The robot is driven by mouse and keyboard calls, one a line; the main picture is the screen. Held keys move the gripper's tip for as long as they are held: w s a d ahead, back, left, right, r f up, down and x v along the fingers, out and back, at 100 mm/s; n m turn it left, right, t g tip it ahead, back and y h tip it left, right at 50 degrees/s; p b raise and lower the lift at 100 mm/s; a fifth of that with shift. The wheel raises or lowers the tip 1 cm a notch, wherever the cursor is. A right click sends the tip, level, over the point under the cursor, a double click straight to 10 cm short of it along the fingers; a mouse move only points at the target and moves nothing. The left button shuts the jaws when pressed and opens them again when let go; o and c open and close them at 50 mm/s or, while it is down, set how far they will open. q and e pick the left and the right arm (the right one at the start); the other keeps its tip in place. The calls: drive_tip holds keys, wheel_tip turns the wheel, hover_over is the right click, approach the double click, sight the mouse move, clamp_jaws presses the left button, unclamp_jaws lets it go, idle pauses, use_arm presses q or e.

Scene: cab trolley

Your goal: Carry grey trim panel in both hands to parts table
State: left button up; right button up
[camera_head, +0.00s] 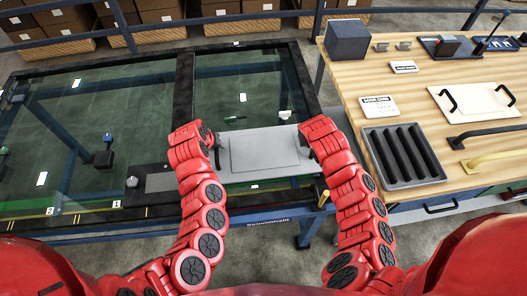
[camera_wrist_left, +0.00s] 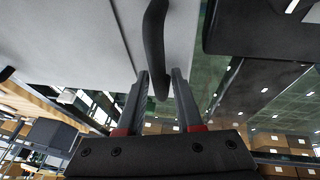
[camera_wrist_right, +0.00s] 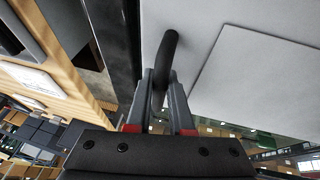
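The grey trim panel (camera_head: 265,155) is a flat light-grey plate with a raised rectangular middle and a black handle at each end. In the head view it lies level between my two grippers, over the near right part of the glass-topped frame; I cannot tell whether it touches the frame. My left gripper (camera_head: 214,141) has its fingers closed around the panel's left handle (camera_wrist_left: 155,45). My right gripper (camera_head: 303,139) has its fingers closed around the right handle (camera_wrist_right: 168,50). The parts table (camera_head: 340,60) has a wooden top and stands at the right.
The table holds a dark box (camera_head: 348,41), a black ribbed tray (camera_head: 403,155), white cards, a cream panel with black handles (camera_head: 478,102), a black bar handle and a yellow one (camera_head: 498,158). The glass-topped frame (camera_head: 185,85) fills the left. Boxes on racks stand behind.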

use_arm(q)
clamp_jaws()
idle(1.3)
